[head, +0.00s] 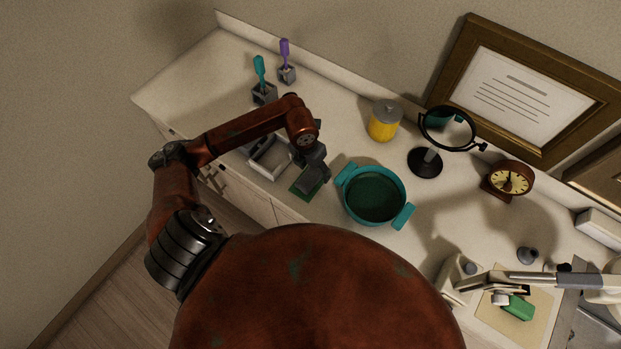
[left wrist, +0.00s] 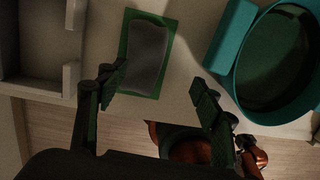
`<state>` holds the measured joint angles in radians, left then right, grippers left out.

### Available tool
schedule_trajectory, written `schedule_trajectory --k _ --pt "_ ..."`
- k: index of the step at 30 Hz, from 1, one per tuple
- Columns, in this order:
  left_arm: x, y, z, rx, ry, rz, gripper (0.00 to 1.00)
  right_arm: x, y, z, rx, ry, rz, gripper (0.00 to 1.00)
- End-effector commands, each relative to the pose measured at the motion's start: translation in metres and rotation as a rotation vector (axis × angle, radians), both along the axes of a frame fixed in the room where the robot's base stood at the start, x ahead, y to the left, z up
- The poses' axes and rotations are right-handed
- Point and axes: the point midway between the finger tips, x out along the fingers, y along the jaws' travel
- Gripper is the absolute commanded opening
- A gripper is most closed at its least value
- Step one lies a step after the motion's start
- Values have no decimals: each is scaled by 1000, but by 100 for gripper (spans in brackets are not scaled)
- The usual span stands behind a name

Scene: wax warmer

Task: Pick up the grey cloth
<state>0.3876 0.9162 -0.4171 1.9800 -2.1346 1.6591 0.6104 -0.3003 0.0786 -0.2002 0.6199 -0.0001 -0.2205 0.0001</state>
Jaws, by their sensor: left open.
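The grey cloth (left wrist: 147,57) lies flat on a green mat (left wrist: 154,92) in the left wrist view. In the head view the green mat (head: 304,193) shows beside the teal pot, and my left gripper hides much of that spot. My left gripper (head: 313,178) is over the mat area. In the left wrist view its two fingers (left wrist: 158,88) are spread, open and empty. The cloth appears beyond the fingertips, closer to the left finger, and not between them. My right gripper is not in view.
A teal pot (head: 375,195) with handles stands just right of the mat, and a grey open tray (head: 270,158) just left. A yellow jar (head: 384,121), a round mirror (head: 447,127) and a clock (head: 508,179) stand behind. The counter's front edge is close to the mat.

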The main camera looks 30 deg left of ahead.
Motion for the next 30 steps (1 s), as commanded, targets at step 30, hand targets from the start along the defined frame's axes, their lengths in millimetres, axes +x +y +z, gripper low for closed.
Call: schedule_trajectory --k 30 --pt "8 20 -78 70 11 22 59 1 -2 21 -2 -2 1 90"
